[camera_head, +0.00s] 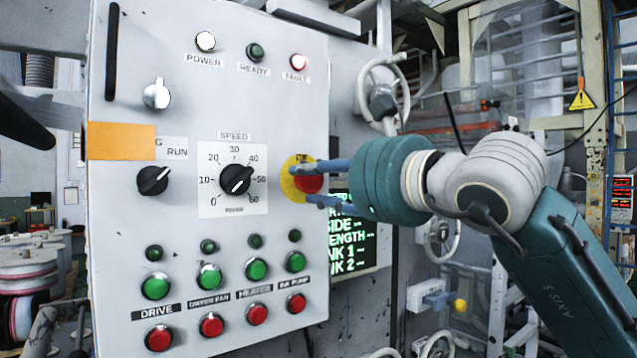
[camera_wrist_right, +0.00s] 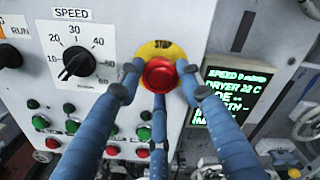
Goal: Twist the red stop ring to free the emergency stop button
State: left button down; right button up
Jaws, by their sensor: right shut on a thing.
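The red stop button (camera_head: 309,182) sits on a yellow round plate (camera_head: 290,180) at the right side of the grey control panel (camera_head: 130,70). My right gripper (camera_head: 308,184) comes in from the right with its blue fingers around the red button. In the right wrist view the red button (camera_wrist_right: 159,75) lies between the fingertips, with the yellow plate marked STOP (camera_wrist_right: 160,47) behind it. The fingers are shut on the button, and their tips partly cover its sides.
The speed dial (camera_head: 235,180) and run switch (camera_head: 153,181) are left of the button. Green buttons (camera_head: 257,269) and red buttons (camera_head: 257,314) line the panel below. A dark screen with green text (camera_head: 356,245) stands close behind my fingers.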

jog(key=m+b, duration=0.3)
jog(key=b, duration=0.1)
jog(key=shift+s+m+b, duration=0.1)
jog(key=shift+m+b, duration=0.3)
jog(key=m+b, duration=0.1)
jog(key=m, duration=0.1)
jog(key=m+b, duration=0.2)
jog(key=shift+d+r+m+b, duration=0.1)
jog(key=shift+r+m+b, duration=0.2)
jog(key=shift+r, duration=0.15)
jog(key=o, duration=1.1)
jog(key=shift+o, duration=0.2)
jog(key=shift+f, duration=0.25)
jog(key=shift+s+d, duration=0.2)
jog(key=v, duration=1.1)
jog(key=shift+d, duration=0.15)
